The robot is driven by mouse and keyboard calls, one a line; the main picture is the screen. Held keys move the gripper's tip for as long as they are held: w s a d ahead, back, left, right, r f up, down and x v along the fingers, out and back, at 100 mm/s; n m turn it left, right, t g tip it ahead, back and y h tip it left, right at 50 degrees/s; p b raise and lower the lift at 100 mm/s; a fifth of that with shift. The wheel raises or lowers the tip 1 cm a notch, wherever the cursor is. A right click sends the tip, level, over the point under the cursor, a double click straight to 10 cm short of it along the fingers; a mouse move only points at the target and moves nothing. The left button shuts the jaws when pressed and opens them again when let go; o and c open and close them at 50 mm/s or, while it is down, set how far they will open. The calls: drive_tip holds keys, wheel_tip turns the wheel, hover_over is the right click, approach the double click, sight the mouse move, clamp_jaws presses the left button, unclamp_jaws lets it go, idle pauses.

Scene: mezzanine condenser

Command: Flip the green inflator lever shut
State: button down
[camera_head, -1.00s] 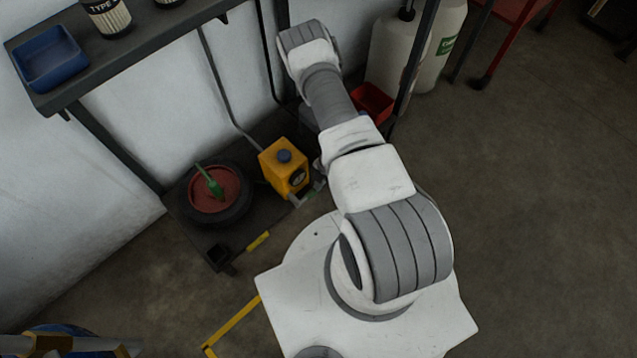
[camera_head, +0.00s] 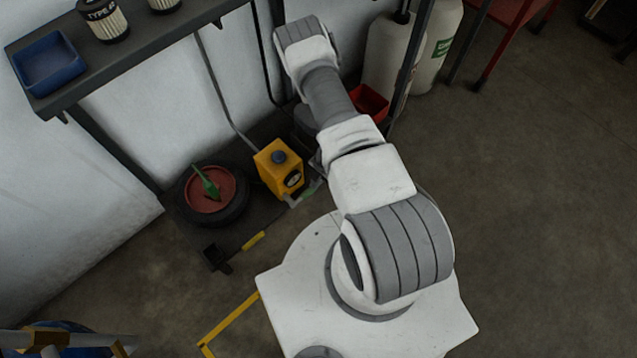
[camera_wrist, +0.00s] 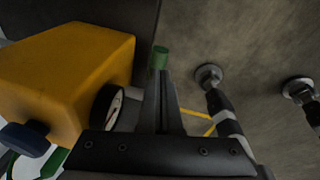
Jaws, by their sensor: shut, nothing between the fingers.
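The inflator is a yellow box (camera_head: 278,167) with a dark blue cap and a round gauge, low on a dark shelf in the head view. It fills the left of the wrist view (camera_wrist: 65,75). A small green lever end (camera_head: 310,188) shows beside its base in the head view, partly hidden near my arm. In the wrist view a green cylindrical end (camera_wrist: 160,57) stands just past my fingertips; contact cannot be told. My gripper (camera_wrist: 162,85) is shut and empty, right of the gauge (camera_wrist: 115,108). In the head view my arm hides the gripper.
A tyre with a red hub (camera_head: 222,194) and a green piece (camera_head: 205,181) lies left of the inflator. A red bin (camera_head: 370,101) and white containers (camera_head: 388,62) stand behind my arm. An upper shelf holds a blue tray (camera_head: 47,65). Floor at right is open.

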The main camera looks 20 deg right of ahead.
drive_tip(key=d+r+p, duration=0.3)
drive_tip(key=d+r, duration=0.4)
drive_tip(key=r, duration=0.1)
drive_tip(key=shift+w+r, duration=0.15)
drive_tip(key=shift+w, duration=0.15)
drive_tip(key=shift+d, duration=0.1)
